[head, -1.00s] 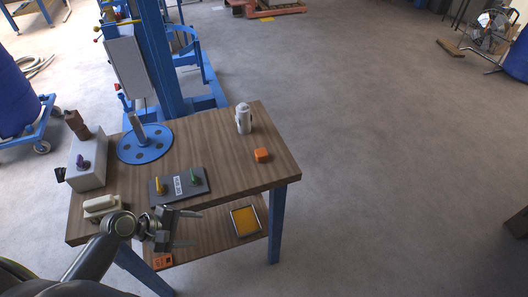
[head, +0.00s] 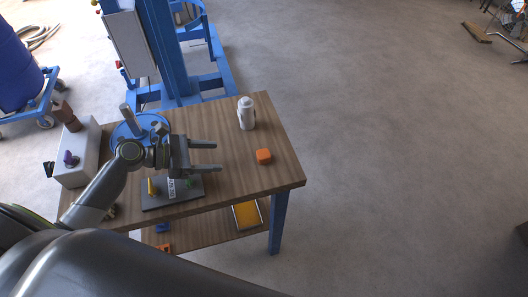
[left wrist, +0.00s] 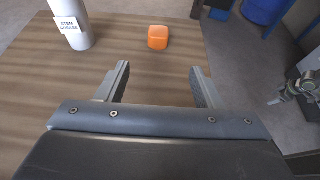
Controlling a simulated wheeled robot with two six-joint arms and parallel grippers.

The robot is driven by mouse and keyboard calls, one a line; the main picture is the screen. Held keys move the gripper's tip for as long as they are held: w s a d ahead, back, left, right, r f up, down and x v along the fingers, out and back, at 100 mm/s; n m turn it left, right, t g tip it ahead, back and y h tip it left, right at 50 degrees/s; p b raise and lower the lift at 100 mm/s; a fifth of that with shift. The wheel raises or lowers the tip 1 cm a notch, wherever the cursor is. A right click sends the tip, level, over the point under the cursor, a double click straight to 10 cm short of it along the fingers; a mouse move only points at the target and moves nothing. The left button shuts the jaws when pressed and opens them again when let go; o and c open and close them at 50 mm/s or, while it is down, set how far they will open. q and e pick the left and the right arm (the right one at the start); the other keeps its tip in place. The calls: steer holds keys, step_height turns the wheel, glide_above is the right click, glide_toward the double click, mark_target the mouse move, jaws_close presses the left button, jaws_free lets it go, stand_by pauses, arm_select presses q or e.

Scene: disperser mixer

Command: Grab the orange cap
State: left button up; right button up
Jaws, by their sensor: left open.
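The orange cap (head: 263,156) sits on the wooden table (head: 270,120) near its right side. In the left wrist view the cap (left wrist: 158,37) lies ahead of my fingers, roughly between their lines and apart from them. My left gripper (head: 218,156) is open and empty, above the table to the left of the cap. Its fingers point right, towards the cap. My left gripper also shows in the left wrist view (left wrist: 156,85).
A white bottle (head: 246,113) stands behind the cap; in the left wrist view the bottle (left wrist: 70,22) carries a "STEM GREASE" label. A dark panel (head: 160,201) with a yellow and a green knob lies below my gripper. A yellow tray (head: 247,214) is on the lower shelf.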

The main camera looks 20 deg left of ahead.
mark_target(258, 155)
arm_select(q)
steer(key=x, duration=0.3)
steer(key=shift+r, duration=0.1)
steer(key=p+x, duration=0.1)
steer(key=x, duration=0.4)
steer(key=shift+w, duration=0.1)
steer(key=shift+w+d+f, duration=0.3)
steer(key=shift+d+f, duration=0.1)
steer(key=shift+d, duration=0.05)
steer(key=p+x, duration=0.1)
steer(key=x, duration=0.3)
steer(key=shift+w+d+p, duration=0.25)
steer(key=shift+p, duration=0.1)
steer(key=shift+w+d+f, duration=0.15)
steer(key=shift+d, duration=0.05)
arm_select(e)
steer(key=r, duration=0.2)
steer(key=shift+a+r, duration=0.2)
steer(key=shift+r, duration=0.2)
arm_select(q)
steer(key=shift+c, duration=0.2)
steer(key=c, duration=1)
arm_select(e)
steer(key=shift+w+d, duration=0.15)
